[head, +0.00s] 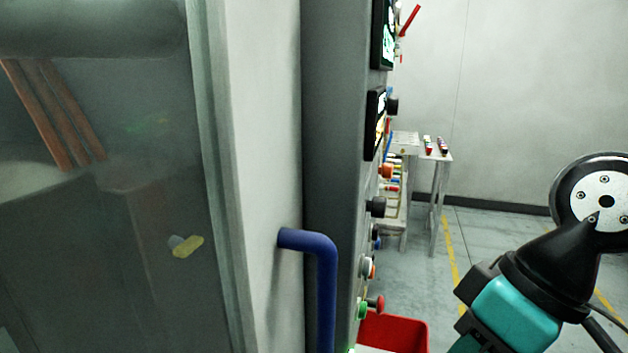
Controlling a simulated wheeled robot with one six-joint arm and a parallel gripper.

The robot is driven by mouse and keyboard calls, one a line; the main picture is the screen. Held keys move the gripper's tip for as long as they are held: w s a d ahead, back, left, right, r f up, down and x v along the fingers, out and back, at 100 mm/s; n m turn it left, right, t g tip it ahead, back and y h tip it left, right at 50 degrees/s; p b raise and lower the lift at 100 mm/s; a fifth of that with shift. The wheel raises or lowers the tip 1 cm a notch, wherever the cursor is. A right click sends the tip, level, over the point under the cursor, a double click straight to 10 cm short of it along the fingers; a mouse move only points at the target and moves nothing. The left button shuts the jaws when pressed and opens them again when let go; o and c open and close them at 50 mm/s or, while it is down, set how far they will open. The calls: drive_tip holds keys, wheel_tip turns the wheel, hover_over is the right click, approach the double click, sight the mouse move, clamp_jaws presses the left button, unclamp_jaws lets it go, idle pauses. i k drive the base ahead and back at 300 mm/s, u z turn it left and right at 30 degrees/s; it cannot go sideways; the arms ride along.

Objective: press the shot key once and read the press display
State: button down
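A grey control cabinet (335,130) stands in the middle, with its panel face seen almost edge-on. Two dark-framed displays sit on that face, an upper display (382,35) and a lower display (375,123). Both look lit, but their text cannot be read at this angle. Below are several controls: an orange one (386,170), a black knob (377,207), a white and orange one (367,267), a green one (362,310) and a red-headed one (376,303). I cannot tell which is the shot key or the press display. My gripper is not in view; my teal and black arm shows at lower right.
A blue handle (322,270) sticks out from the pale frame beside a glazed machine door on the left. A red bin (395,332) stands on the floor below the panel. A table (436,158) with small coloured items stands behind. The floor between bin and arm looks clear.

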sight(362, 311)
drive_tip(key=k, duration=1)
drive_tip(key=z, duration=1.55)
drive_tip(key=i, duration=2.1)
drive_tip(key=u, duration=2.95)
